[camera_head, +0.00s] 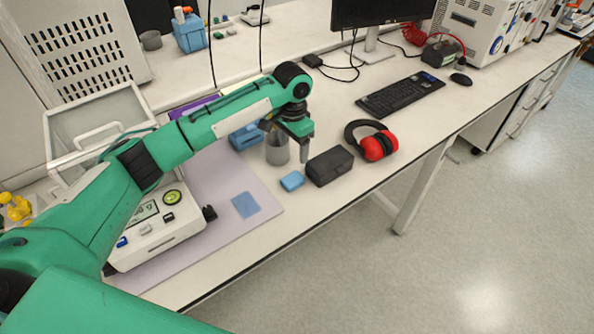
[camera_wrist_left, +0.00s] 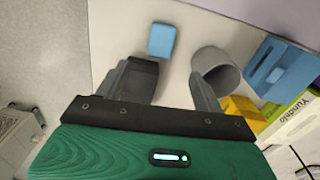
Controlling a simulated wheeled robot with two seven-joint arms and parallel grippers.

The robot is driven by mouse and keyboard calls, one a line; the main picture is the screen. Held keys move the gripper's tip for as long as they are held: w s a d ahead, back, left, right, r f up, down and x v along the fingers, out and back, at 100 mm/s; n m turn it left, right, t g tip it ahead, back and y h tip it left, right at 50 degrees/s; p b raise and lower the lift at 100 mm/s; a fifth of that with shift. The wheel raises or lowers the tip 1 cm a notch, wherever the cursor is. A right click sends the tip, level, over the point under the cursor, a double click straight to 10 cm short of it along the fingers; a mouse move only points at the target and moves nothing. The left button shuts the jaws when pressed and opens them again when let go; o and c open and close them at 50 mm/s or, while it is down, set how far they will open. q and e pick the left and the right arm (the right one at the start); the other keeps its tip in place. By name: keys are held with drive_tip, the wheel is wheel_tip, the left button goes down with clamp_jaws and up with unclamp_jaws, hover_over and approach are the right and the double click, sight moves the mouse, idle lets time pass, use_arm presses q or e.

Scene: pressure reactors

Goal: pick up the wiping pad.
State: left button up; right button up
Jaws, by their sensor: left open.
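A small blue block-like pad (camera_head: 292,181) lies on the white bench, left of a black case (camera_head: 330,166). It also shows in the left wrist view (camera_wrist_left: 161,40), beyond my fingertips. A thin, flat blue square (camera_head: 245,205) lies on the lilac mat (camera_head: 218,178); I cannot tell for certain which of the two is the wiping pad. My left gripper (camera_head: 287,142) points down above the bench, behind the small blue pad and by a grey cup (camera_head: 277,148). In the left wrist view its fingers (camera_wrist_left: 158,80) are apart with nothing between them. My right gripper is not in view.
The grey cup (camera_wrist_left: 216,72) and black case (camera_wrist_left: 140,82) flank my fingers in the wrist view. Red ear muffs (camera_head: 378,146) lie right of the case. A balance (camera_head: 150,222) stands left. The bench's front edge is close to the small pad.

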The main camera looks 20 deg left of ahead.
use_arm(q)
drive_tip(key=p, duration=0.1)
hover_over(293, 178)
drive_tip(key=s, duration=0.1)
wheel_tip(293, 178, down, 6)
drive_tip(key=shift+d, duration=0.15)
drive_tip(key=f, duration=0.1)
drive_tip(key=f+p, duration=0.1)
drive_tip(key=shift+w+f, duration=0.2)
drive_tip(key=shift+f, duration=0.15)
drive_tip(key=f, duration=0.2)
drive_tip(key=f+p, duration=0.1)
drive_tip(key=shift+w+f, duration=0.25)
drive_tip(key=shift+f, duration=0.25)
drive_tip(key=c, duration=0.8)
drive_tip(key=shift+c, duration=1.3)
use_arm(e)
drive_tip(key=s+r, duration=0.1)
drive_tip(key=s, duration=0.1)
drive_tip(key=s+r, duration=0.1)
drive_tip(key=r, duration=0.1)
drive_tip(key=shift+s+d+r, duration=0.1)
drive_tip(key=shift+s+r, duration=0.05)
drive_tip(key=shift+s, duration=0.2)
